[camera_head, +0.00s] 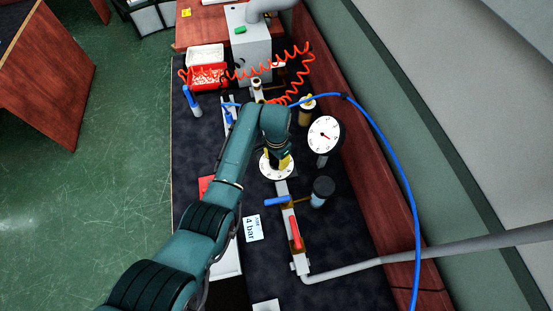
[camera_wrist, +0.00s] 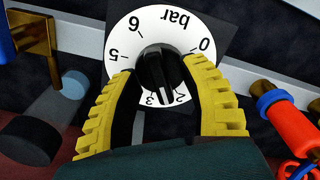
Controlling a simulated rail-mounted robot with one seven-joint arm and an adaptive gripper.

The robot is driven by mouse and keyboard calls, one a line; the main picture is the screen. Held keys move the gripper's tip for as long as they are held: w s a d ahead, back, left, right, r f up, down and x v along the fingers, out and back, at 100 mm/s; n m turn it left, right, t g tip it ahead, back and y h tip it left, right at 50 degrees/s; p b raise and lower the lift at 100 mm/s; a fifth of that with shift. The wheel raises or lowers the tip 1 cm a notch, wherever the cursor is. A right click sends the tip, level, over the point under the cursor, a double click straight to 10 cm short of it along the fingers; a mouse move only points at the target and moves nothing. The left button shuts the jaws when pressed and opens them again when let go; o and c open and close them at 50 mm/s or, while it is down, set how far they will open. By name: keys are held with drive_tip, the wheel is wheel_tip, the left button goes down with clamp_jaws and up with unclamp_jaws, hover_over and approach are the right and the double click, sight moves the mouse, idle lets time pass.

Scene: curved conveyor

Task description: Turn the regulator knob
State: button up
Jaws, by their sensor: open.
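The regulator knob (camera_wrist: 157,68) is black and sits in the middle of a white dial (camera_wrist: 150,25) marked "bar" with numbers from 0 to 6. The dial appears upside down in the wrist view. A white line on the knob points down, between 2 and 3. My gripper (camera_wrist: 158,78) is open, its yellow ribbed fingers on either side of the knob; contact cannot be told. In the head view, my gripper (camera_head: 285,162) is over the white dial (camera_head: 265,171), and my arm hides the knob. A card (camera_head: 253,228) beside the pipe reads "4 bar".
A round pressure gauge (camera_head: 325,134) stands to the right of my gripper. A blue lever (camera_head: 277,202), a red lever (camera_head: 295,233) and a dark cylinder (camera_head: 322,188) sit nearer. A blue hose (camera_head: 385,170) arcs along the right. A red bin (camera_head: 208,76) is at the back.

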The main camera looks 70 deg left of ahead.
clamp_jaws()
idle(0.6)
